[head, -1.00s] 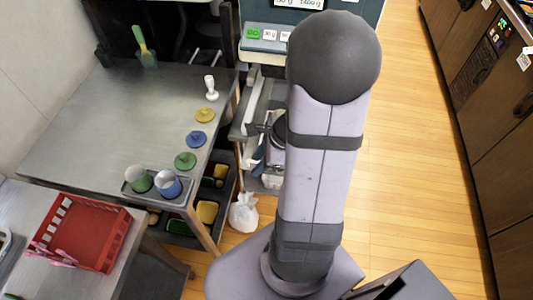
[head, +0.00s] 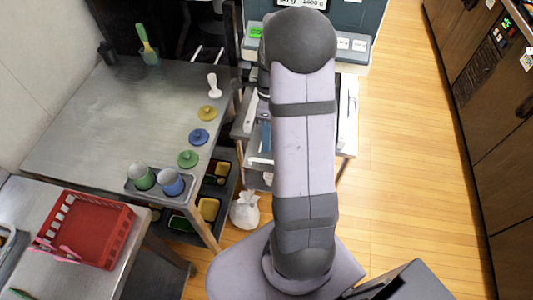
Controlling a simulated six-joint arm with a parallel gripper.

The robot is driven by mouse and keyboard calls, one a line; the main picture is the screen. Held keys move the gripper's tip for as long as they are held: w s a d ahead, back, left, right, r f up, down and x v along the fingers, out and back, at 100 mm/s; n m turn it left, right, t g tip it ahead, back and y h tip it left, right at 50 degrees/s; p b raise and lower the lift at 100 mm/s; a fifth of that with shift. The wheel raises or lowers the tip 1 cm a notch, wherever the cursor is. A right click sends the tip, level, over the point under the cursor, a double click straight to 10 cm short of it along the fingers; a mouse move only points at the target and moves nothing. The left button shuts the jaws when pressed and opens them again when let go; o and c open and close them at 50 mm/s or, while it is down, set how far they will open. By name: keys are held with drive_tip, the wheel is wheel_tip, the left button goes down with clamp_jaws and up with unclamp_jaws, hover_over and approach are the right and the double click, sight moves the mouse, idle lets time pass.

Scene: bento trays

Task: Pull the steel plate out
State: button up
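I cannot pick out the steel plate for certain; my arm covers the middle of the view. A pale, flat-topped stand (head: 347,112) shows to the right of my arm, with a dark slot or handle on it. Pale shelf edges show to the left of my arm, below the machine. My gripper is hidden behind my own arm, so its fingers and anything in them cannot be seen.
A machine with a gram display (head: 302,4) and buttons stands behind my arm. A steel table (head: 110,125) at left holds coloured lids, two cups in a tray (head: 132,186) and a white stamp-like tool (head: 213,86). A red basket (head: 125,240) sits front left. The wooden floor at right is clear.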

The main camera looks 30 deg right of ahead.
drive_tip(key=shift+f, duration=0.1)
drive_tip(key=p, duration=0.1)
hover_over(266, 155)
drive_tip(key=s+a, duration=0.2)
drive_tip(key=s, duration=0.2)
drive_tip(key=shift+w+a+f, duration=0.1)
drive_tip(key=shift+w+f, duration=0.05)
drive_tip(key=shift+f, duration=1.6)
drive_tip(key=shift+w+f, duration=0.1)
drive_tip(key=shift+f, duration=1.65)
clamp_jaws()
